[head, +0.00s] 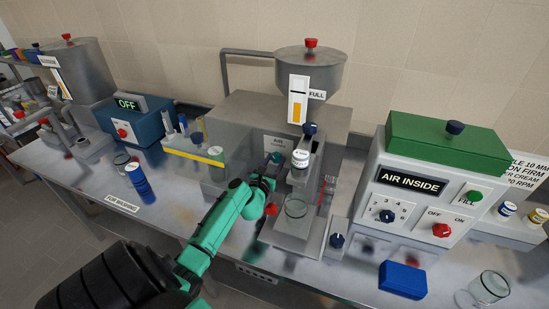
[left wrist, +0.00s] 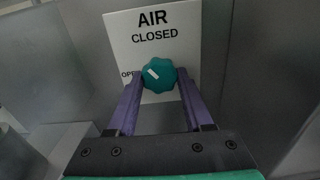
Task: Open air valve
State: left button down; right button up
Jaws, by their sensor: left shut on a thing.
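The air valve is a teal fluted knob (left wrist: 158,74) in front of a white sign (left wrist: 153,22) reading AIR, CLOSED, with OPEN partly hidden at its left. A white mark on the knob slants to the upper left. My left gripper (left wrist: 160,82) has its purple fingers on both sides of the knob and is shut on it. In the head view, my left gripper (head: 273,167) reaches the front of the grey steel machine (head: 235,115), where the sign (head: 278,143) is partly visible. My right gripper is not in view.
A control box (head: 410,205) reading AIR INSIDE stands farther right. A blue block (head: 402,280) and another beaker (head: 489,288) are near the front edge.

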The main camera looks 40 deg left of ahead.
pick_arm(q)
jog(key=n+p, duration=0.2)
jog(key=n, duration=0.3)
jog(key=shift+d+r+n, duration=0.1)
jog(key=shift+n, duration=0.2)
jog(key=n+p, duration=0.2)
jog(key=n, duration=0.3)
dwell(0.4)
jog(key=shift+c, duration=1.5)
grip_release()
